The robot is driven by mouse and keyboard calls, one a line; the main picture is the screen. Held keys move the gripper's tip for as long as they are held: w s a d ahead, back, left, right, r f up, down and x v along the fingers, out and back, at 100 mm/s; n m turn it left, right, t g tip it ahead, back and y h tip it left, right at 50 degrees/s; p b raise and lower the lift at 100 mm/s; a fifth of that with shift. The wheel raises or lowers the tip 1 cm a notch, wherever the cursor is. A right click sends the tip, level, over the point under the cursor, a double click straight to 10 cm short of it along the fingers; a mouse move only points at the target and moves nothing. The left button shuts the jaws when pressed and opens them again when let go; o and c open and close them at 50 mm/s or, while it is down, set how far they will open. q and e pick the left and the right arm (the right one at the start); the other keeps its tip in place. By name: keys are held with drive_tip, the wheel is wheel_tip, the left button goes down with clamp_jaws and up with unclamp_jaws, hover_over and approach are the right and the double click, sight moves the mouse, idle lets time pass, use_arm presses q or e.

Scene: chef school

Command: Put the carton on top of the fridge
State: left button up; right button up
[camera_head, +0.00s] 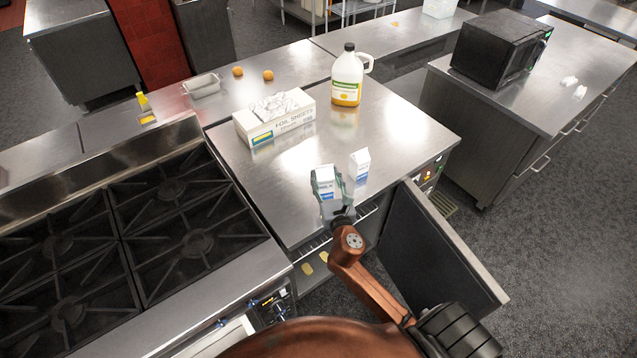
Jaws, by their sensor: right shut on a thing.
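My right gripper (328,186) is shut on a white and blue carton (326,174) at the front edge of the steel fridge top (395,125). Its fingers are on the carton's two sides. The carton looks upright; its base is hidden by the gripper, so I cannot tell whether it touches the top. A second white and blue carton (359,168) stands upright on the fridge top just right of the held one. The fridge door (435,255) hangs open at the front right, with part of a wire shelf showing inside. My left gripper is not in view.
A foil sheets box (275,118) and a juice jug (347,80) stand farther back on the same top. A stove (130,240) is on the left. A microwave (500,48) sits on a counter at the right. The right part of the fridge top is clear.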

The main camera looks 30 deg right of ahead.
drive_tip(key=w+f+b, duration=0.1)
drive_tip(key=w+f, duration=0.3)
drive_tip(key=f, duration=0.1)
drive_tip(key=shift+b, duration=0.4)
drive_tip(key=shift+w+f+b, duration=0.2)
drive_tip(key=shift+f+b, duration=0.7)
drive_tip(key=shift+f, duration=0.85)
drive_tip(key=shift+f, duration=0.15)
drive_tip(key=o, duration=1.1)
drive_tip(key=shift+f, duration=0.15)
drive_tip(key=shift+c, duration=0.2)
drive_tip(key=o, duration=0.5)
